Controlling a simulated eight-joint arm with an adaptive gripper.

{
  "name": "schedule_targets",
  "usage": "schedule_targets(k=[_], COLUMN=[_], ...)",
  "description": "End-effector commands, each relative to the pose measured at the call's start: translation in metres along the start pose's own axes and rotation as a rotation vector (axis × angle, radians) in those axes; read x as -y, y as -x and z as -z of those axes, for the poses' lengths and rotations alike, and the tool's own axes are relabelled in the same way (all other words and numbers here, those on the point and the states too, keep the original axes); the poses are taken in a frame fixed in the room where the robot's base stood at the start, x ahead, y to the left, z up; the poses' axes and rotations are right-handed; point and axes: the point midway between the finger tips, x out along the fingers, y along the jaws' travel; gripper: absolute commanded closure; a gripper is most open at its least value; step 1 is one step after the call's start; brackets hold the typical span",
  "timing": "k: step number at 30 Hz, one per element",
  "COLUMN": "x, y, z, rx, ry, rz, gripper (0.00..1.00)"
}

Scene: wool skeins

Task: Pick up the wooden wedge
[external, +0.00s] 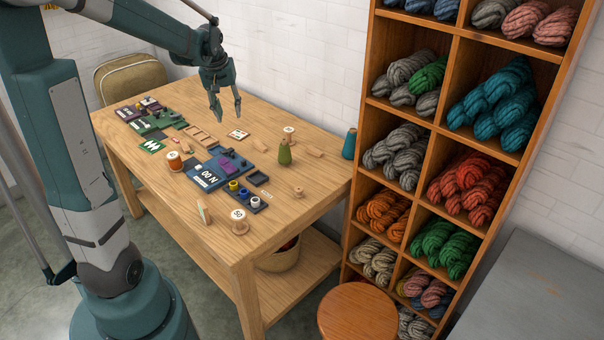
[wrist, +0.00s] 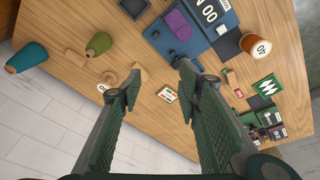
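Two small plain wooden pieces lie on the table, and I cannot tell for sure which is the wedge. One wooden piece (external: 260,146) lies between the white card and the green cone; in the wrist view this piece (wrist: 144,72) shows beside the left fingertip, partly hidden by it. The other wooden piece (external: 315,152) lies between the green and teal cones; it also shows in the wrist view (wrist: 73,54). My gripper (external: 228,119) is open and empty above the table, over the back part; its parted fingers fill the wrist view (wrist: 160,80).
A green cone (external: 284,153), a teal cone (external: 349,144) and a numbered spool (external: 289,133) stand nearby. A white card (external: 238,134) lies below my gripper. Blue trays (external: 205,178) with small items lie in front. A shelf of wool skeins (external: 437,140) stands at the right.

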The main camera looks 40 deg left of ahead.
Motion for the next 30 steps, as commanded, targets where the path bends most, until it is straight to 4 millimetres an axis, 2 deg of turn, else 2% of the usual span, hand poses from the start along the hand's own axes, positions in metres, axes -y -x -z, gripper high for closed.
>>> schedule_targets(k=[3, 15, 30], x=[0.020, 0.093, 0.203], y=[-0.014, -0.067, -0.144], z=[0.022, 0.079, 0.127], rx=[0.018, 0.085, 0.167], ry=[0.049, 0.209, 0.412], rz=[0.014, 0.055, 0.101], gripper=[0.66, 0.66, 0.66])
